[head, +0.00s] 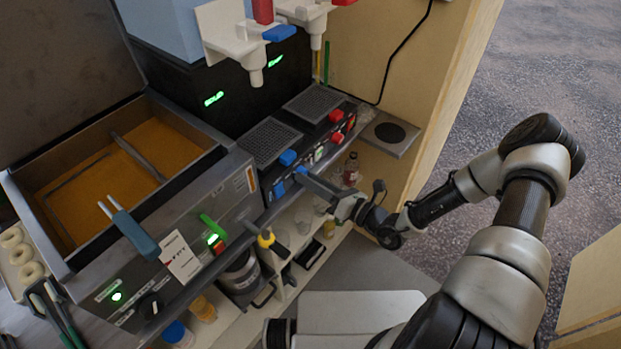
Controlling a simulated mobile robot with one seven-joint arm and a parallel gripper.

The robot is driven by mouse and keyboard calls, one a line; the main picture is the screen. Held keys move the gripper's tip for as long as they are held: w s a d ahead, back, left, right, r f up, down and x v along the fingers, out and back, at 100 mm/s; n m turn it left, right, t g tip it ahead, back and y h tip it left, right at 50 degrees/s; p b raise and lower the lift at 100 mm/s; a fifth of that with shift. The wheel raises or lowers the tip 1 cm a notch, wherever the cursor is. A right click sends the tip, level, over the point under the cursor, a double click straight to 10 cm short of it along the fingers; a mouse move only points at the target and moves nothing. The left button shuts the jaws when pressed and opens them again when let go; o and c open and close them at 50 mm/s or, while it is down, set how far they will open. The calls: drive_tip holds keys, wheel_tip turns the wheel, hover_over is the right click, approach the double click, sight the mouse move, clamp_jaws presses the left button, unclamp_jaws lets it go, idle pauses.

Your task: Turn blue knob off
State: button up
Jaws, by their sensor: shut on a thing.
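The front panel of the black machine (318,150) carries several blue and red knobs. One blue knob (301,170) is at the tips of my gripper (306,176), which is shut on it; the fingers cover much of it. Two more blue knobs show close by: one higher up (288,157) and one to the left, lower down (279,188). Red knobs (336,116) sit farther right on the same panel. My gripper reaches in from the right, in front of the panel. The knob's exact angle cannot be made out.
A white dispenser (236,35) hangs above the machine. Shelves below hold jars and a bottle (350,169). A wooden side wall (440,90) stands at the right; the floor beyond is clear.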

drive_tip(key=shift+n, duration=0.5)
idle(0.3)
drive_tip(key=o, duration=1)
drive_tip(key=shift+o, duration=0.2)
drive_tip(key=shift+d, duration=0.1)
drive_tip(key=b+v, duration=0.1)
drive_tip(key=v, duration=1.6)
drive_tip(key=shift+s, duration=0.2)
drive_tip(key=shift+d, duration=0.1)
